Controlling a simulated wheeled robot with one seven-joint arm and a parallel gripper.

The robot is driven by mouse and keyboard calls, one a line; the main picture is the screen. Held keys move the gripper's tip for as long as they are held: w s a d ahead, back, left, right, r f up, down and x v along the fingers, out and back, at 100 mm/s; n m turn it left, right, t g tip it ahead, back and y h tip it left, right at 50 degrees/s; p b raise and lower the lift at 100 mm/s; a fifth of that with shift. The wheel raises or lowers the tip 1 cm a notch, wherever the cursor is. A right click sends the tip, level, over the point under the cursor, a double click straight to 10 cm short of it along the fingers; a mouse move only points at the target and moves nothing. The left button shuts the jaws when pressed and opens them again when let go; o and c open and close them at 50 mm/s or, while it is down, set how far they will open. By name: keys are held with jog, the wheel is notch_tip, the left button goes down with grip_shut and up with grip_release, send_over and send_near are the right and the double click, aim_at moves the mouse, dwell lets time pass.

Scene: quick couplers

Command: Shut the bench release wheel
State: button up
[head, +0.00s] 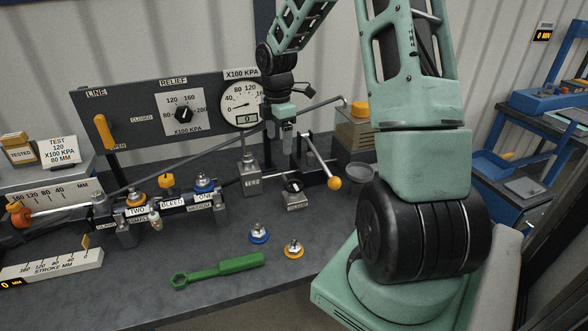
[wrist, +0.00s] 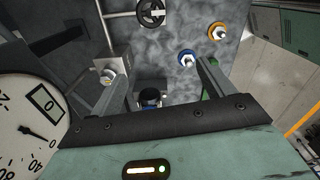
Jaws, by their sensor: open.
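A small black wheel (head: 293,185) sits on a labelled grey block on the bench, right of the TEST block; the label is too small to read. I take it for the bench release wheel. A black spoked wheel (wrist: 152,12) shows at the top of the wrist view and looks like the same one. My gripper (head: 287,143) is above and behind the wheel, apart from it, pointing down in front of the panel. In the wrist view my gripper (wrist: 163,68) has its two fingers spread with nothing held between them. I cannot tell how far the wheel is turned.
A lever with a yellow knob (head: 334,183) stands close right of the wheel. The gauge (head: 241,106) and panel (head: 140,92) are behind. Blue (head: 259,233) and orange (head: 293,248) couplers and a green wrench (head: 218,270) lie in front. The TEST block (head: 250,181) is left.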

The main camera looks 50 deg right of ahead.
send_over(294, 183)
notch_tip(294, 183, down, 17)
jog(key=p, duration=0.4)
jog(key=shift+s+f, duration=0.1)
jog(key=shift+f, duration=0.05)
jog(key=c, duration=1)
